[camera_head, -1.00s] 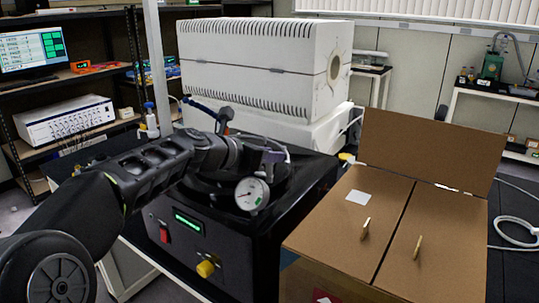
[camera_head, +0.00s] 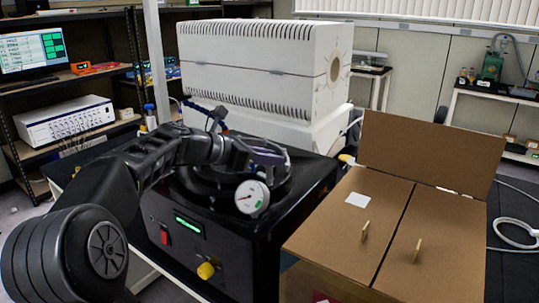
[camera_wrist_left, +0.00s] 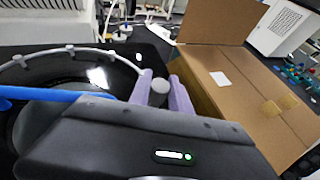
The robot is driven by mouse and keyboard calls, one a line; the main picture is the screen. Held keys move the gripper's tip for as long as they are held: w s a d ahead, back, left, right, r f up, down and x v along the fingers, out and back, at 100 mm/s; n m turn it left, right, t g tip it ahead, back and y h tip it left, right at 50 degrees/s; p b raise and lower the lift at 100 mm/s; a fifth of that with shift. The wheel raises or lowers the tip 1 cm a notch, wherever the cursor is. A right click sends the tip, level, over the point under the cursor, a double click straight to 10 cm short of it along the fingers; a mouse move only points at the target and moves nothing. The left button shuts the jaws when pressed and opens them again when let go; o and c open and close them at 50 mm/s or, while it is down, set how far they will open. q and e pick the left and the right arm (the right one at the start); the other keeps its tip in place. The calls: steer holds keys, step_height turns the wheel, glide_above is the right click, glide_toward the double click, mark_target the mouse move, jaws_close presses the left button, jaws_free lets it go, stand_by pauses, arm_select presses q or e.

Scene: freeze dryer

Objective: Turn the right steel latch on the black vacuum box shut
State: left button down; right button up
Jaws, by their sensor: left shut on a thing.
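The black vacuum box (camera_head: 235,245) stands on the bench in the middle of the head view, with a round chamber on top and a dial gauge (camera_head: 252,197) on its front. My left gripper (camera_head: 268,157) reaches over the chamber from the left, at its right side. In the left wrist view its two purple fingers (camera_wrist_left: 161,90) are closed around a small round grey end, which looks like the right steel latch (camera_wrist_left: 160,86). The rest of the latch is hidden by the fingers and gripper body. My right gripper is in neither view.
An open-flapped cardboard box (camera_head: 400,235) stands close to the right of the vacuum box. A large white furnace-like unit (camera_head: 265,70) is behind it. A blue-handled part (camera_head: 215,115) rises near my left wrist. Shelves (camera_head: 95,80) stand at the left.

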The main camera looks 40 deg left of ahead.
arm_select(q)
steer(key=shift+m+h, duration=0.4)
steer(key=c, duration=1.2)
jaws_free()
steer(key=shift+s, duration=0.1)
steer(key=v, duration=0.7)
steer(key=shift+s+a+r, duration=0.2)
